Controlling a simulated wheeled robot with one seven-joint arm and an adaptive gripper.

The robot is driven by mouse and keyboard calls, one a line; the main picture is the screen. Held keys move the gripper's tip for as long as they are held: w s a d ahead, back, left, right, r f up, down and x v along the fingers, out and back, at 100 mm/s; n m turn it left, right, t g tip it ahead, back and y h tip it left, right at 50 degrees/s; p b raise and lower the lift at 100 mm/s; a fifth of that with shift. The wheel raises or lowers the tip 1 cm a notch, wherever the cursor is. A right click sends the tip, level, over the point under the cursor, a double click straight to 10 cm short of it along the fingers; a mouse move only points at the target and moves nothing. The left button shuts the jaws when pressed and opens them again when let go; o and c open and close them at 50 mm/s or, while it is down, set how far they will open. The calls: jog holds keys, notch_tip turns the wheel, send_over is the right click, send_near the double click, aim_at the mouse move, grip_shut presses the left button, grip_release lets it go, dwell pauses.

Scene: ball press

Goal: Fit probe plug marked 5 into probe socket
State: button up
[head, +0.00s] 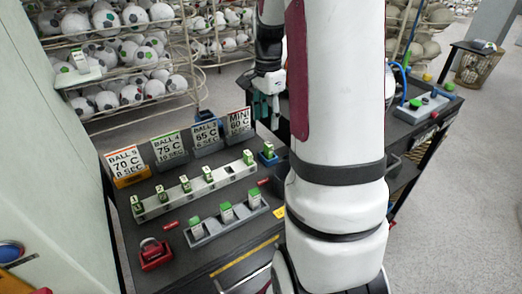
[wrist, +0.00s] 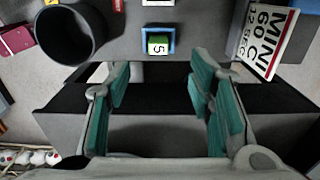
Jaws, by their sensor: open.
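A small green-topped block marked 5 (wrist: 158,46) sits in a blue square holder (wrist: 171,50) in the wrist view. In the head view the blue holder (head: 268,158) stands at the right end of a pale rack (head: 225,178), partly beside my arm. Several green-topped plugs (head: 186,184) stand in that rack, with a gap toward its right end. I cannot tell which part is the probe socket. My gripper (head: 263,106) is open and empty past the table's back edge; in the wrist view its teal fingers (wrist: 161,95) are spread, apart from the marked block.
Cards stand behind the rack, including a MINI card (head: 239,121). A grey tray (head: 235,224) with green-topped pieces and a red device (head: 155,254) are nearer. A black cup (wrist: 68,33) lies left in the wrist view. A control box (head: 424,106) is at right.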

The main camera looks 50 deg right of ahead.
send_over(268, 144)
notch_tip(268, 144, down, 5)
jog(key=shift+w+a, duration=0.1)
jog(key=shift+f+p, duration=0.5)
jog(key=shift+f, duration=2.2)
grip_shut()
